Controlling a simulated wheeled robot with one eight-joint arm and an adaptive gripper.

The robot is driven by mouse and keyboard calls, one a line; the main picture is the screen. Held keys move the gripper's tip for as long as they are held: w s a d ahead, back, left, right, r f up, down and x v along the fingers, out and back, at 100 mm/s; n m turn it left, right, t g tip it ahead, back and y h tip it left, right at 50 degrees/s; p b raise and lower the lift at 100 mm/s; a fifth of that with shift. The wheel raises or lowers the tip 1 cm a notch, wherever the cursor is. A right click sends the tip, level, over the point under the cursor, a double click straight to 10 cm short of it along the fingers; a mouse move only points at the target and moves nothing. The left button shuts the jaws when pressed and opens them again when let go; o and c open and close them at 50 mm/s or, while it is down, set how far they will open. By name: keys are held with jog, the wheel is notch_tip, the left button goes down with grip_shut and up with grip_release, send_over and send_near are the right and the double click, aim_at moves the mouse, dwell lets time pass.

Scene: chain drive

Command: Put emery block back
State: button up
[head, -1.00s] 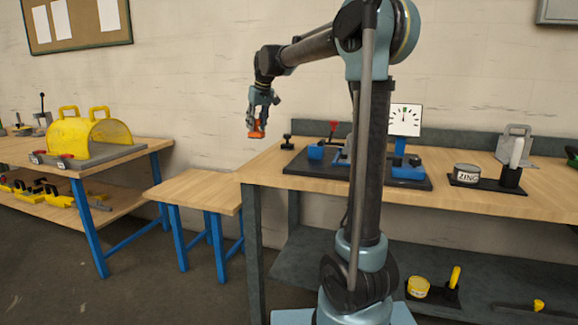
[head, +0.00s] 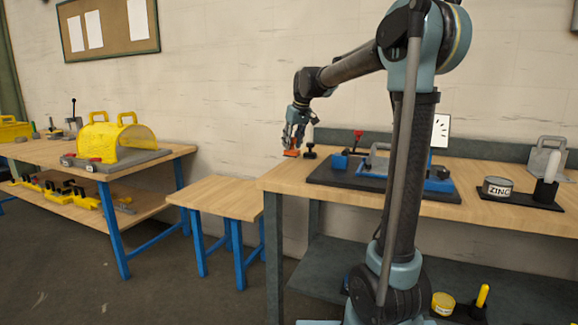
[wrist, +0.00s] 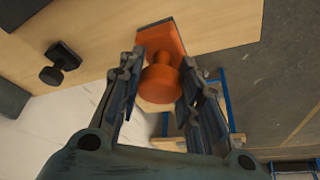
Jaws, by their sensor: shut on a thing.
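My gripper (head: 293,146) is shut on an orange block with a round knob, which I take to be the emery block (head: 291,153). In the wrist view the fingers of my gripper (wrist: 160,88) lie on both sides of the orange knob (wrist: 160,82). The block's flat orange base (wrist: 162,40) extends beyond it. In the head view the block is low, at the left end of the right-hand bench (head: 330,197). Whether it touches the bench top is unclear.
A small black knob-topped piece (head: 310,152) stands close by on the bench, also in the wrist view (wrist: 60,62). A dark plate with blue parts (head: 385,185) lies to the right. A lower wooden stool (head: 218,196) stands left of the bench.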

jog(key=shift+f, duration=3.45)
jog(key=o, duration=1.1)
jog(key=shift+f, duration=0.1)
jog(key=v, duration=1.2)
jog(key=shift+s, duration=0.15)
